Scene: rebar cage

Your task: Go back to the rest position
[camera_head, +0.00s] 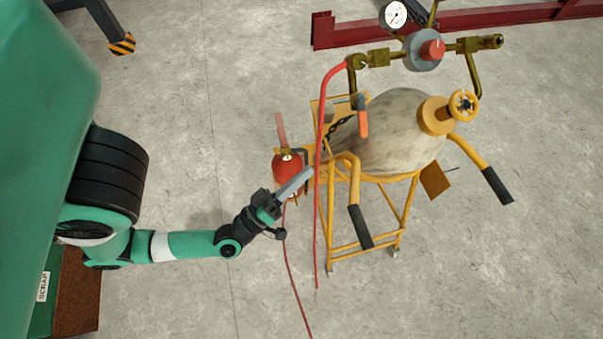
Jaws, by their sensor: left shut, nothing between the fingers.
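My left gripper (292,186) is shut and empty. Its arm comes in from the left, over the concrete floor. In the picture its grey fingers overlap the lower part of a red fire extinguisher (287,165); I cannot tell whether they touch it. The fingertips end just left of a red hose (318,150). My right gripper is not in view.
A yellow cart (333,245) holds a pale gas cylinder (385,135) with a gauge (394,14) and red knob above. The red hose trails on the floor. A red steel beam (470,20) lies behind. A scrap box (75,290) is lower left. Bare floor (510,270) lies right.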

